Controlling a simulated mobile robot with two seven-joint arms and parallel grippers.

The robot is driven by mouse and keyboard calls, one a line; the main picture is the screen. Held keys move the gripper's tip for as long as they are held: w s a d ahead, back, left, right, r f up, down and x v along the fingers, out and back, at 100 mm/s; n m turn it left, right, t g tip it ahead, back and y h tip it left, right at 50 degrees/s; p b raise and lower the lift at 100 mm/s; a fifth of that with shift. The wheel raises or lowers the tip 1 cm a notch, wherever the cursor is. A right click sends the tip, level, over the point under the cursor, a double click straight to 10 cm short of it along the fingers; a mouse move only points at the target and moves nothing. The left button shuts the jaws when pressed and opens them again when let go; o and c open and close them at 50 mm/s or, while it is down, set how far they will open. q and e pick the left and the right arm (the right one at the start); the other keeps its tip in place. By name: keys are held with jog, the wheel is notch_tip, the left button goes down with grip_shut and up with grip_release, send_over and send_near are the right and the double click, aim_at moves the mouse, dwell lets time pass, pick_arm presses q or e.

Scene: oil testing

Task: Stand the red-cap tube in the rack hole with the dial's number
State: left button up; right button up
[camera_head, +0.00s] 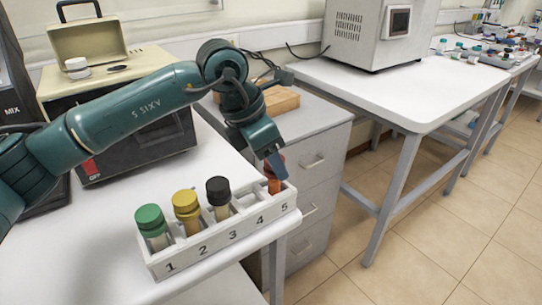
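The white rack (216,245) stands on the near bench, with its holes numbered 1 to 5 from left to right. A green-cap tube (150,219) is at hole 1, a yellow-cap tube (186,206) at 2 and a black-cap tube (218,191) at 3. Hole 4 shows no tube. The red-cap tube (273,186), with orange contents, is upright at hole 5. My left gripper (275,166) is at its cap and covers most of it. One finger shows in front; whether the fingers press on the cap is hidden. No dial reading is visible. My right gripper is out of view.
A black-fronted instrument with a beige top (130,150) stands behind my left arm, partly hidden by it. A wooden block (281,101) lies on the grey drawer cabinet (318,165). A white table (430,95) at right carries a boxy device (365,35). The bench left of the rack is clear.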

pick_arm(q)
jog(key=shift+o, duration=0.8)
jog(key=shift+r, duration=0.3)
jog(key=v, duration=1.2)
jog(key=shift+f, duration=0.1)
